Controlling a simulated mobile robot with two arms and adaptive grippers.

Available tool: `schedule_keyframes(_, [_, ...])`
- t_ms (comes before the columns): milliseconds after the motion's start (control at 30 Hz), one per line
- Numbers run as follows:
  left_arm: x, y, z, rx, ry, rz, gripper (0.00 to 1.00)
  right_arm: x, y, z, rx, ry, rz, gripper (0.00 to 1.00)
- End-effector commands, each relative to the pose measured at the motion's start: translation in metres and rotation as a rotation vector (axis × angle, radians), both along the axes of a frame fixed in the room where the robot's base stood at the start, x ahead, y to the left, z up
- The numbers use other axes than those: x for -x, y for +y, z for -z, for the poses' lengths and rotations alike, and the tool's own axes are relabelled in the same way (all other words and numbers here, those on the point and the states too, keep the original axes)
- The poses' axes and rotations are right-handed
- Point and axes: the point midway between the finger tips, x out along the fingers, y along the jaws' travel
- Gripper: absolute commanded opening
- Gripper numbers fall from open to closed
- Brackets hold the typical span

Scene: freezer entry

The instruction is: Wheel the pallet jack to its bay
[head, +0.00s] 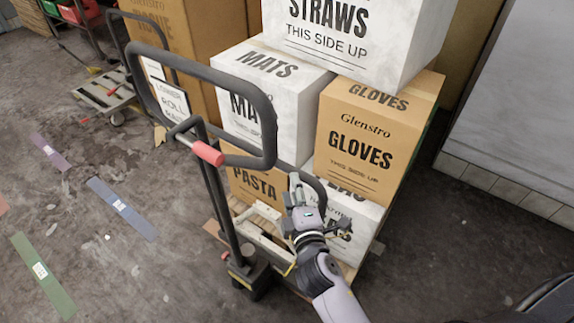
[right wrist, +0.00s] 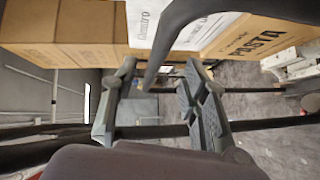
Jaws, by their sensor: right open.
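The pallet jack shows in the head view with a black loop handle (head: 268,125), a red grip lever (head: 207,153) and a dark base (head: 250,277). It stands beside a stack of boxes. My right gripper (head: 303,192) is right of the jack's mast, in front of the boxes, close to a dark curved bar (head: 318,187). In the right wrist view the open fingers (right wrist: 155,105) have a dark tube (right wrist: 160,65) between or behind them; I cannot tell whether they touch it. My left gripper is not in view.
Floor strips in purple (head: 50,152), blue (head: 122,208) and green (head: 42,276) lie on open floor at left. A second wheeled cart (head: 104,94) stands behind. The gloves box (head: 362,140) and mats box (head: 268,95) are stacked close by. A pale panel (head: 525,90) is at right.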

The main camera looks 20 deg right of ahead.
Motion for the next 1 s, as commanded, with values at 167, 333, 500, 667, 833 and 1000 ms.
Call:
schedule_keyframes(167, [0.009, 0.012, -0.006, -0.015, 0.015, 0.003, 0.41, -0.039, -0.005, 0.004, 0.002, -0.002, 0.001, 0.41])
schedule_keyframes(333, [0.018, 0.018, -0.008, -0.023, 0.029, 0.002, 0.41, -0.067, -0.007, 0.008, 0.001, -0.002, -0.001, 0.41])
schedule_keyframes(500, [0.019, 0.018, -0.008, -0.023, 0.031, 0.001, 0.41, -0.081, -0.009, 0.011, 0.001, 0.0, 0.001, 0.41])
schedule_keyframes(667, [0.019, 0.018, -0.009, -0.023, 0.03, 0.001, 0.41, -0.085, -0.01, 0.012, 0.001, 0.0, 0.0, 0.41])
schedule_keyframes(833, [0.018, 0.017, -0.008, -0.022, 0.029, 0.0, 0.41, -0.084, -0.01, 0.012, 0.001, 0.0, 0.0, 0.41])
schedule_keyframes(1000, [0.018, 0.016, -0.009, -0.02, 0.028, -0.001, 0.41, -0.084, -0.01, 0.012, 0.001, 0.0, 0.0, 0.31])
